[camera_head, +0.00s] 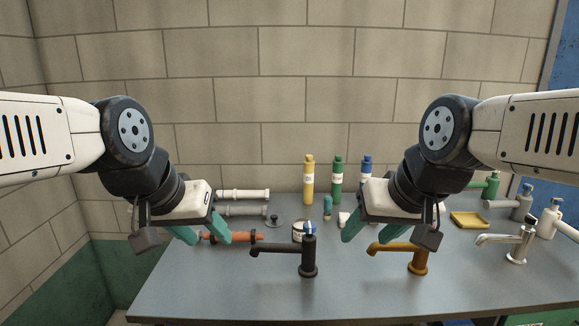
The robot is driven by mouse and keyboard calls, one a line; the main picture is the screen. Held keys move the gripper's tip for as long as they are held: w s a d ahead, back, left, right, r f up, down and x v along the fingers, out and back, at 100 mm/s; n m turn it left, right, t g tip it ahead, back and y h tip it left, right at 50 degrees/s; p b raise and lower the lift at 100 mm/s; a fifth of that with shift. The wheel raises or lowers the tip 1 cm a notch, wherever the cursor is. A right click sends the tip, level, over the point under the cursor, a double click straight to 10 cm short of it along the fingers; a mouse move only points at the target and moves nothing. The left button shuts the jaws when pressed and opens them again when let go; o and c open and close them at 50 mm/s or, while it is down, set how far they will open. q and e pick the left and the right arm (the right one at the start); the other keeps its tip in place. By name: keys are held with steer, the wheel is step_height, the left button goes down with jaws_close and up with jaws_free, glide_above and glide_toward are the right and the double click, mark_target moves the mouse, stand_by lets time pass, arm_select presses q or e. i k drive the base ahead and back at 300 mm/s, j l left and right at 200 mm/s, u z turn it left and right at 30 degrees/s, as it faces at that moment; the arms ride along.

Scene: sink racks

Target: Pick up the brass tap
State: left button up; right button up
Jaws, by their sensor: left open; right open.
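The brass tap (419,257) stands upright on the grey table at the right of the middle, its spout pointing left. My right gripper (362,234) is open, with teal fingers, above and to the left of the brass tap; its wrist part hides a bit of the tap's top. My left gripper (204,236) is open and empty over the left part of the table, near an orange-red pipe piece (232,237). A black tap (308,257) stands between the two grippers. A chrome tap (517,243) stands further right.
Yellow (308,181), green (337,182) and blue (366,170) bottles stand at the back. White pipes (243,194) lie behind my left gripper. A small tin (298,231) stands behind the black tap. A yellow dish (468,220) and soap dispensers (548,220) are at right. The front table area is clear.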

mark_target(417, 267)
steer(key=k+l+z, duration=0.1)
steer(key=l+z, duration=0.15)
steer(key=l, duration=0.8)
steer(key=l+z, duration=0.3)
steer(key=l, duration=0.7)
